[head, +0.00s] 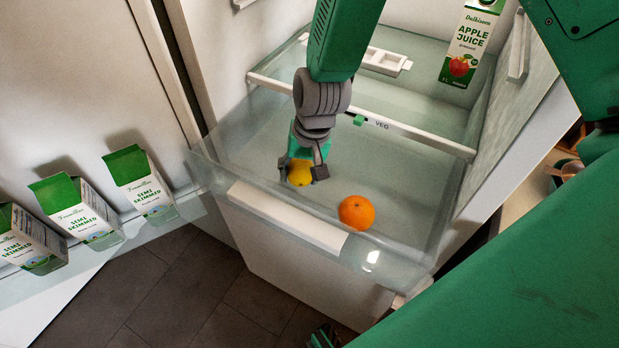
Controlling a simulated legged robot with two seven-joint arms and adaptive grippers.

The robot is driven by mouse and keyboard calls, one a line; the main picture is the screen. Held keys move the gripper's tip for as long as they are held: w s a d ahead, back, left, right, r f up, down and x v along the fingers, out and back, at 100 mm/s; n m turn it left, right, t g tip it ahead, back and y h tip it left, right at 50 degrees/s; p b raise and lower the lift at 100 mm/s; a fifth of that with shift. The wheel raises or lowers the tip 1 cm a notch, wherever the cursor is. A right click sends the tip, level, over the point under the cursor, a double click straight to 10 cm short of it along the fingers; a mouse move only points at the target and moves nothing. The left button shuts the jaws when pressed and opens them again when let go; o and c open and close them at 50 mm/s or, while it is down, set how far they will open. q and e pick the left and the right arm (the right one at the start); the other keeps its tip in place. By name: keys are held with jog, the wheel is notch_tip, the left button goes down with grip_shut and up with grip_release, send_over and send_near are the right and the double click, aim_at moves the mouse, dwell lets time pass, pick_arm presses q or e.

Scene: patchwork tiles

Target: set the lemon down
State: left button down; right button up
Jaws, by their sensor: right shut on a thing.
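The yellow lemon (300,172) is between the dark fingers of my right gripper (307,174), inside the clear drawer (415,215) marked VEG. My right gripper is shut on the lemon and points down from above. The fingers hide part of the lemon. It is low in the drawer, close to the front wall; I cannot tell whether it touches the drawer floor.
An orange (356,212) lies in the drawer, right of the lemon. An apple juice carton (469,45) and a white tray (384,61) are behind. Several milk cartons (140,183) stand in the door shelf at left. Drawer floor behind the lemon is clear.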

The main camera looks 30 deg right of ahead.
aim_at(298, 198)
jog(key=shift+a+f, duration=0.1)
jog(key=shift+f, duration=0.65)
jog(key=shift+w+a+f, duration=0.1)
jog(key=shift+a+f, duration=0.25)
jog(key=shift+f, duration=0.15)
notch_tip(298, 198, down, 2)
jog(key=shift+a+f, duration=0.1)
jog(key=shift+a, duration=0.05)
jog(key=shift+f+b, duration=0.3)
jog(key=shift+f, duration=0.1)
jog(key=shift+d, duration=0.4)
jog(key=o, duration=1.2)
jog(key=shift+d, duration=0.1)
pick_arm(q)
jog(key=shift+a+f, duration=0.2)
jog(key=shift+f, duration=0.2)
jog(key=shift+a, duration=0.1)
pick_arm(e)
jog(key=shift+a, duration=0.25)
pick_arm(q)
jog(key=shift+a, duration=0.1)
pick_arm(e)
jog(key=shift+a+r, duration=0.1)
